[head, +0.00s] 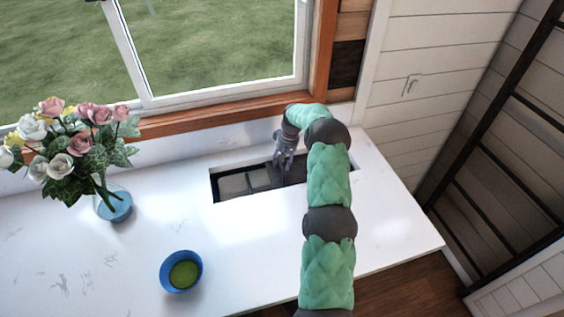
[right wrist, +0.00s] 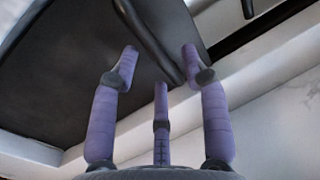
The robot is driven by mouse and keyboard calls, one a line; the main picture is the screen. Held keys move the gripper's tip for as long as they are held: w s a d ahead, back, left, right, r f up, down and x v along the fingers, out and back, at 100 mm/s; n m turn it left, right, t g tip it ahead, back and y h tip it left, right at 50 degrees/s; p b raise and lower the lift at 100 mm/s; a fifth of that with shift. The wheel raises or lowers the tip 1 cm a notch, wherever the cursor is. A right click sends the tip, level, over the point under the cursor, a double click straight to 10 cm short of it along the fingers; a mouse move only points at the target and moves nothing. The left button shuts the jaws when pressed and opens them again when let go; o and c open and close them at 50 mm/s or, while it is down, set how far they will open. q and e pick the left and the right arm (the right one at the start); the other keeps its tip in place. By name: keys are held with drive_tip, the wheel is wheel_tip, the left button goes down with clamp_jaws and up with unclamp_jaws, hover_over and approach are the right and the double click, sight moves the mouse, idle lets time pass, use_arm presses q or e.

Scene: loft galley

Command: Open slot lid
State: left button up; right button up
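The slot is a rectangular opening in the white counter, and its dark rim (head: 213,188) shows in the head view. Pale panels show in its left part. A dark grey lid (head: 295,172) covers part of the right side, partly hidden by my right arm. My right gripper (head: 281,167) points down over the slot at the lid. In the right wrist view, the dark lid (right wrist: 80,85) fills the upper left, with a raised bar along it. The purple fingers (right wrist: 160,62) are spread apart near this bar; contact is unclear. My left gripper is not in view.
A blue bowl (head: 168,272) with green contents stands at the counter's front. A vase of flowers (head: 115,207) stands at the left. The window (head: 215,100) and wall are close behind the slot. The counter (head: 150,240) between them is clear.

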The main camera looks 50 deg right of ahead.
wheel_tip(320, 180, up, 12)
drive_tip(key=s+d, duration=0.1)
drive_tip(key=d, duration=0.1)
idle(0.5)
drive_tip(key=shift+s+f, duration=0.1)
drive_tip(key=shift+f, duration=0.1)
idle(0.4)
